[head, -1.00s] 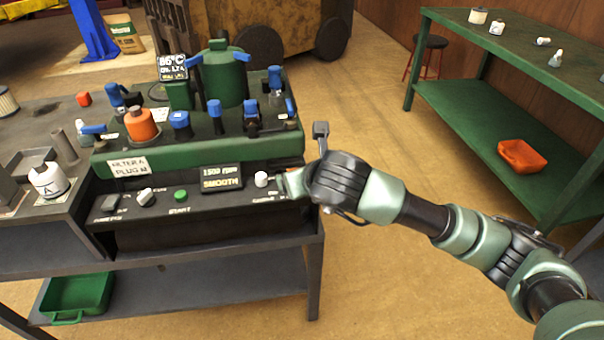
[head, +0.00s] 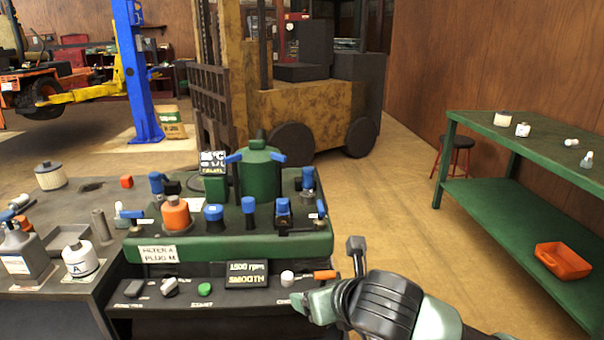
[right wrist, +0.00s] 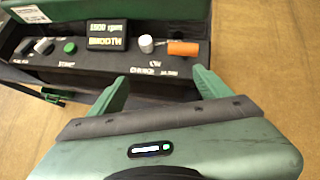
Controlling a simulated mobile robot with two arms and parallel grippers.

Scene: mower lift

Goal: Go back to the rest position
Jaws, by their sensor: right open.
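My right gripper (right wrist: 158,88) is open and empty in the right wrist view. Its fingers are spread in front of the panel's lower right part. In the head view the right gripper (head: 312,306) is beside the right end of the control panel (head: 240,305). The panel carries a white knob (right wrist: 146,43) and an orange handle (right wrist: 183,48), both apart from the fingers. It also has a green button (head: 204,289) and a display (head: 246,275) reading "1500 rpm SMOOTH". My left gripper is not in view.
The green test rig (head: 225,246) with blue valves and an orange filter (head: 176,214) stands on the bench. A white filter marked A (head: 80,260) is at left. A green shelf table (head: 520,215) with an orange tray (head: 563,261) is at right. Open floor (head: 400,235) lies between.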

